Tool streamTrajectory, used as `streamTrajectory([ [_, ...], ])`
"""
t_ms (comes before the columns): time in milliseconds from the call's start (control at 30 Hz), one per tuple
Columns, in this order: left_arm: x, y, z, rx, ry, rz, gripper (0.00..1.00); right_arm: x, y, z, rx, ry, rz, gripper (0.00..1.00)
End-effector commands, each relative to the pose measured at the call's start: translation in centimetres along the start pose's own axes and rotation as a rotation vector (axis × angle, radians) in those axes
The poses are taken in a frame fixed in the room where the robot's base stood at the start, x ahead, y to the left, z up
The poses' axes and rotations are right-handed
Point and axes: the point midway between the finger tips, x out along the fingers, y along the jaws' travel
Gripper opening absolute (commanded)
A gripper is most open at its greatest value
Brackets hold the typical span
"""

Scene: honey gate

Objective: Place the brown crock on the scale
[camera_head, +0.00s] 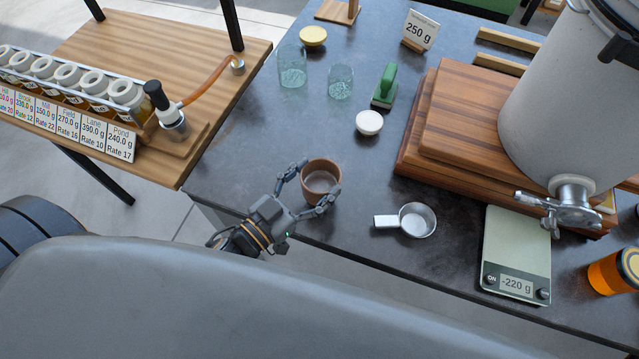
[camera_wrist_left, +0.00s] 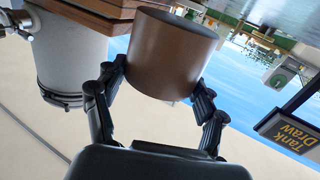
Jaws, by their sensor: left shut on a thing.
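The brown crock (camera_head: 321,180) is an open round pot near the table's front edge in the head view. My left gripper (camera_head: 309,187) reaches in from the left and is shut on the crock, one finger on each side. In the left wrist view the crock (camera_wrist_left: 172,55) fills the space between the fingers of the gripper (camera_wrist_left: 158,92). I cannot tell whether it touches the table. The scale (camera_head: 515,250) lies to the right, under the tank's tap, with nothing on its plate; its display reads -220 g. My right gripper is not in view.
A metal measuring cup (camera_head: 416,221) lies between crock and scale. The big grey tank (camera_head: 560,110) with its tap (camera_head: 565,205) stands on a wooden block (camera_head: 465,110). An orange-and-black jar (camera_head: 612,272) is right of the scale. A small white bowl (camera_head: 369,122) stands behind the crock.

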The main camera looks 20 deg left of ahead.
Motion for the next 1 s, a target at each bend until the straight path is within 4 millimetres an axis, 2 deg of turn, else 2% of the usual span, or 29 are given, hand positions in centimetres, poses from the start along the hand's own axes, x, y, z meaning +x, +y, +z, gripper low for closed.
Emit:
streamTrajectory([
  [233,1.8,-0.2,1.9,0.0,0.004,0.0,0.26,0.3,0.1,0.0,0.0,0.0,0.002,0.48],
  [300,1.7,-0.2,3.3,-0.001,0.002,-0.002,0.26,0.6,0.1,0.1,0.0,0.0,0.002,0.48],
  [400,1.6,-0.1,3.9,-0.001,0.003,-0.002,0.26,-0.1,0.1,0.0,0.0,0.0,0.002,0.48],
  [833,1.6,-0.1,4.8,0.001,0.004,0.0,0.26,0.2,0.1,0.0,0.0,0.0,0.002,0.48],
  [867,1.5,-0.1,4.9,0.001,0.001,-0.001,0.73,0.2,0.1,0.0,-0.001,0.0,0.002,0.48],
  [967,1.5,-0.1,4.8,0.001,0.001,-0.001,0.93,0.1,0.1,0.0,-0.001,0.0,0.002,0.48],
  [1000,1.5,-0.1,4.8,0.001,0.001,-0.001,0.93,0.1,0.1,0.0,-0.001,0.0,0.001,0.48],
])
